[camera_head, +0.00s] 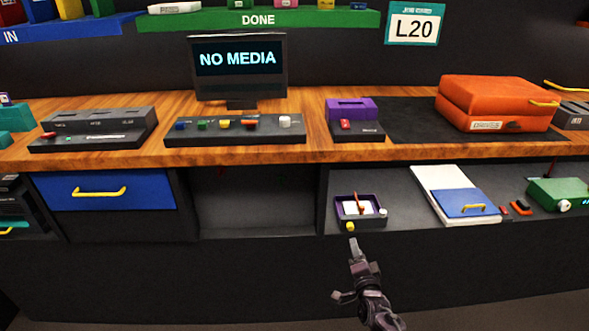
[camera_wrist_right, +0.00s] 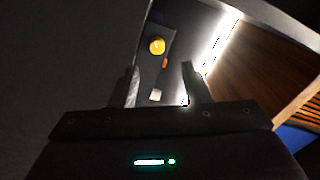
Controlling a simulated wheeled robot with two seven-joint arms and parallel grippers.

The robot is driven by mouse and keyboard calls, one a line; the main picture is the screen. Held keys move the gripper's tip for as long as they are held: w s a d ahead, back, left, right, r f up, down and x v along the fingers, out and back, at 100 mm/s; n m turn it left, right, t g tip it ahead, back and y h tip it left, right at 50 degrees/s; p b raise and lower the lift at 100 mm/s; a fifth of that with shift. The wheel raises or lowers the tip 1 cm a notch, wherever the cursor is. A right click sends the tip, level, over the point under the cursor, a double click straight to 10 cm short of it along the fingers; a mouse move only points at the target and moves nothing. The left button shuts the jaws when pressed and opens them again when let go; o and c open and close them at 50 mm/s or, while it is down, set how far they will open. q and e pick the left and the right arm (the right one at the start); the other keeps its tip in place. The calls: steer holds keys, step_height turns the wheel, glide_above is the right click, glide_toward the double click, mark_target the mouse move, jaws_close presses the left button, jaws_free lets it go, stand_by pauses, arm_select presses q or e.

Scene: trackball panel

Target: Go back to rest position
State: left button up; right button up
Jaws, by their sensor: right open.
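My right gripper (camera_head: 354,250) is in front of the lower shelf, just below the small purple-framed panel (camera_head: 375,220). The panel has a white inset, an orange-red stick and a yellow ball or knob (camera_head: 350,226) at its front left corner. In the right wrist view my right gripper (camera_wrist_right: 160,67) is open, with its two fingers apart and nothing held between them. The yellow knob (camera_wrist_right: 156,45) shows there beyond the fingertips, with a red part and a whitish part nearer. My left gripper is not in view.
The wooden counter (camera_head: 240,157) runs above the shelf, its front edge overhanging. A white-and-blue folder (camera_head: 445,185) and a green box (camera_head: 560,193) lie right of the panel. A monitor (camera_head: 238,68) stands on the counter.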

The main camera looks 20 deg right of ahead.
steer(key=s+a+f+n+g+y, duration=0.2)
steer(key=s+a+f+n+g, duration=0.45)
steer(key=s+f, duration=0.4)
steer(key=s+a+f+n+g+y, duration=0.2)
steer(key=s+a+f+n+g, duration=0.3)
steer(key=s+a+f+n, duration=0.5)
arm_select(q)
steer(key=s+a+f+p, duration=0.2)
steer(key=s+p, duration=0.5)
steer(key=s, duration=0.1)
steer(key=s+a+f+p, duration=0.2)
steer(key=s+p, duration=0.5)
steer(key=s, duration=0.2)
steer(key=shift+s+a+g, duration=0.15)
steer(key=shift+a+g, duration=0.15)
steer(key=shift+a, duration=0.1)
arm_select(e)
steer(key=s+d+f+n+g, duration=0.1)
steer(key=s+d+g, duration=0.1)
steer(key=s, duration=1.3)
steer(key=s+d+f+g, duration=0.1)
steer(key=s+f+g, duration=0.1)
steer(key=s, duration=1.4)
steer(key=shift+s+d+f+n+g, duration=0.2)
steer(key=shift+d+f+n+g, duration=0.15)
steer(key=shift+g, duration=0.2)
